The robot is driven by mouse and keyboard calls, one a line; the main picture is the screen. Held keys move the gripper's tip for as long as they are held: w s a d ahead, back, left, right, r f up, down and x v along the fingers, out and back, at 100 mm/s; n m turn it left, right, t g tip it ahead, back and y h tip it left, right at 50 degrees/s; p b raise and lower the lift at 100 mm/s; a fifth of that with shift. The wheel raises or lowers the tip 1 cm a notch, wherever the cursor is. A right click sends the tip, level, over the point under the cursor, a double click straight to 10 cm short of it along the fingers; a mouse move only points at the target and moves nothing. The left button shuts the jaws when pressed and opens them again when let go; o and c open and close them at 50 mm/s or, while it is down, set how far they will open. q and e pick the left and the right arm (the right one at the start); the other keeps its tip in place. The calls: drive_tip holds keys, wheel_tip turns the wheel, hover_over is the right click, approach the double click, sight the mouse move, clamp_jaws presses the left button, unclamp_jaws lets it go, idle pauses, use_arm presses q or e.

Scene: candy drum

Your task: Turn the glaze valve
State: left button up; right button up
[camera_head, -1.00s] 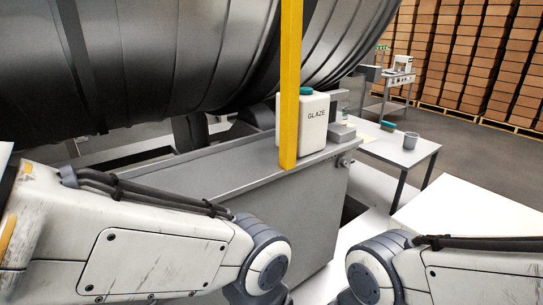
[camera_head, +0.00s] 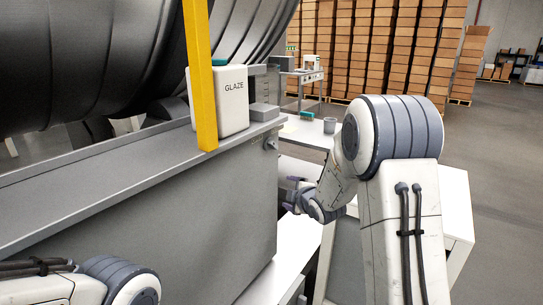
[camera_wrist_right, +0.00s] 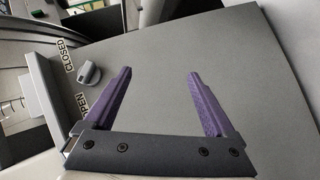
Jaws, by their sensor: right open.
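The glaze valve is a small grey knob (camera_head: 271,144) on the end of the grey cabinet (camera_head: 150,215). In the right wrist view the knob (camera_wrist_right: 89,72) sits left of my fingers, beside the labels CLOSED (camera_wrist_right: 63,55) and OPEN (camera_wrist_right: 81,104); I cannot tell which label it points to. My right gripper (camera_wrist_right: 160,72) is open and empty, its two purple fingers apart and clear of the knob. In the head view my right gripper (camera_head: 288,190) is below and right of the knob, small and partly hidden. My left gripper is out of frame.
A white GLAZE jug (camera_head: 234,100) stands on the cabinet behind a yellow post (camera_head: 201,80). The large dark drum (camera_head: 90,60) is above. Stacked boxes (camera_head: 400,45) line the back.

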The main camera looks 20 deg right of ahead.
sight(274, 148)
drive_tip(key=w+d+r+n+t+y, duration=0.2)
drive_tip(key=w+r+n+t+y, duration=0.15)
drive_tip(key=n, duration=0.45)
drive_tip(key=w+d+r+n+t+y, duration=0.1)
drive_tip(key=w+r+n+t+y, duration=0.2)
drive_tip(key=n, duration=0.5)
drive_tip(key=shift+y, duration=0.65)
drive_tip(key=p+x, duration=0.2)
drive_tip(key=x, duration=0.6)
drive_tip(key=shift+w+a+f, duration=0.1)
drive_tip(key=shift+w, duration=0.1)
drive_tip(key=c, duration=1.4)
